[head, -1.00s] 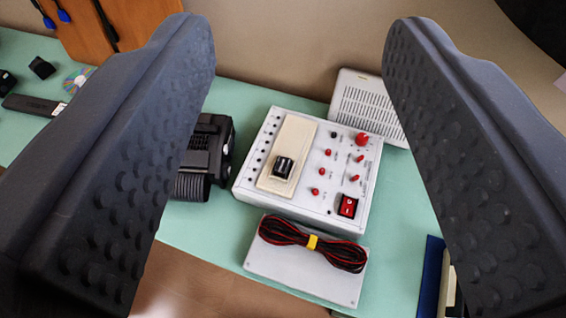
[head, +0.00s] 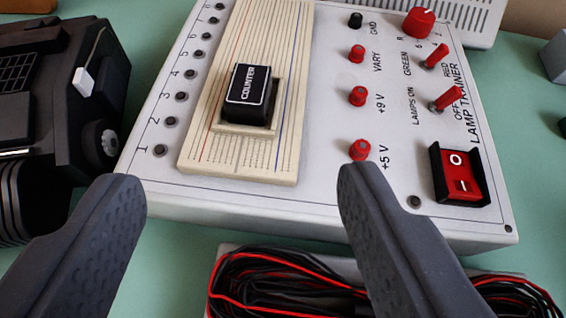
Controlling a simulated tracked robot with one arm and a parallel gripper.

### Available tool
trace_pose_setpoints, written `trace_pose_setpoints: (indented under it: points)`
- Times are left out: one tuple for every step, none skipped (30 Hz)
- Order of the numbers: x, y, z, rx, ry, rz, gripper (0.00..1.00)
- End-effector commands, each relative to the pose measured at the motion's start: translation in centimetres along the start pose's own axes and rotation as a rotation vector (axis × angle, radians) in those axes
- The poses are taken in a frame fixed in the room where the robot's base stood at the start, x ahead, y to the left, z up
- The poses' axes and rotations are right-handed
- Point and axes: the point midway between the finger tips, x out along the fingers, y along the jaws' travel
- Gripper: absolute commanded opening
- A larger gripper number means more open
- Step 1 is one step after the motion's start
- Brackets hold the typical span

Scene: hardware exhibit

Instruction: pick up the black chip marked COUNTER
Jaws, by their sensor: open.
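The black chip marked COUNTER (head: 247,95) sits on the cream breadboard (head: 235,155) of the white trainer box, with a light base under its front edge. Its top label faces up and is readable. My gripper (head: 240,200) is open and empty. In the picture its two fingertips lie below the chip, one to the lower left and one to the lower right, apart from it. Nothing covers the chip.
The white trainer box (head: 330,190) carries red knobs, posts and a red rocker switch (head: 458,175) right of the breadboard. A black device (head: 55,100) stands close on the left. A red and black cable bundle (head: 280,285) lies in front.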

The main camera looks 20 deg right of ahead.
Motion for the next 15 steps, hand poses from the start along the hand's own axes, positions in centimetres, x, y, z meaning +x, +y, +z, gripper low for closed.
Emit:
trace_pose_setpoints:
  points:
    - [0.1, 0.1, 0.4, -0.003, -0.003, 0.003, 0.58]
    - [0.1, 0.2, 0.5, -0.003, -0.002, 0.004, 0.58]
    - [0.3, 0.2, 0.6, -0.003, -0.001, 0.005, 0.58]
    - [0.4, 0.2, 0.6, -0.003, -0.001, 0.005, 0.58]
    - [0.6, 0.2, 0.6, -0.003, -0.001, 0.005, 0.58]
    - [0.9, 0.2, 0.6, -0.002, -0.001, 0.005, 0.58]
    - [1.2, 0.2, 0.6, -0.003, -0.002, 0.005, 0.58]
    - [1.4, 0.2, 0.6, -0.003, -0.002, 0.005, 0.58]
    - [1.9, 0.2, 0.7, -0.003, -0.003, 0.005, 0.58]
    - [2.2, 0.2, 0.7, -0.003, -0.004, 0.006, 0.58]
    - [2.5, 0.3, 0.7, -0.003, -0.004, 0.006, 0.58]
    - [3.0, 0.3, 0.7, -0.002, -0.004, 0.006, 0.58]
    - [3.3, 0.3, 0.7, -0.002, -0.003, 0.007, 0.58]
    - [3.7, 0.3, 0.7, -0.002, -0.003, 0.007, 0.58]
    - [4.2, 0.3, 0.6, -0.002, -0.002, 0.006, 0.58]
